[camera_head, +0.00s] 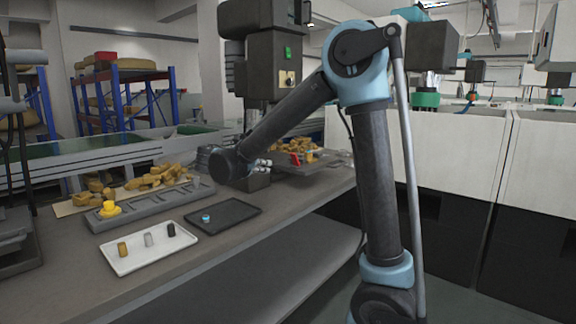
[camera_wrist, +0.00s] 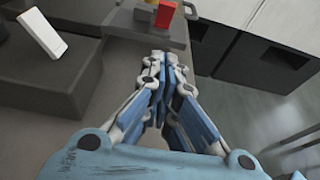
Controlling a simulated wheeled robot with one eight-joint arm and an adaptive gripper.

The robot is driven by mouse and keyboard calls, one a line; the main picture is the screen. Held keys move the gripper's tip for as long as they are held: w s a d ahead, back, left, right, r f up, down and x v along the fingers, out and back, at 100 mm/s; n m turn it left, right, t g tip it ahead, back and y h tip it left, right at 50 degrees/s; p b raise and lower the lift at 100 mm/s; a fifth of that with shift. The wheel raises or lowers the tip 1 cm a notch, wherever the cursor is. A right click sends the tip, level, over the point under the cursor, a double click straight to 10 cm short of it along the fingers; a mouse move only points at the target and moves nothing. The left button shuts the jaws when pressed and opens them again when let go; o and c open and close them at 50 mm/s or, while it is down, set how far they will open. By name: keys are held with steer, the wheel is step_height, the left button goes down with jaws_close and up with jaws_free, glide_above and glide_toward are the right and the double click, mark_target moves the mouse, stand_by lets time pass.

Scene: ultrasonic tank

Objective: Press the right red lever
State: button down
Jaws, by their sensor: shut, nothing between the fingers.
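A small red block-shaped part (camera_wrist: 164,14), possibly the red lever, shows at the top of the wrist view on a grey base. In the head view a small red spot (camera_head: 295,159) shows just right of my gripper (camera_head: 264,163), among brown pieces. My arm hides part of that area, and I cannot tell a second red lever.
A white upright piece (camera_wrist: 40,34) stands on a dark block at the wrist view's left. On the bench are a white tray (camera_head: 131,268) with small cylinders, a black tray (camera_head: 240,207) and a grey slotted rack (camera_head: 120,218). A dark machine (camera_head: 270,65) stands behind my arm.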

glide_toward(296, 163)
steer(key=w+d+f, duration=0.2)
steer(key=shift+w+d+r, duration=0.2)
steer(key=shift+w+r, duration=0.15)
steer(key=shift+w, duration=0.35)
steer(key=shift+d, duration=0.1)
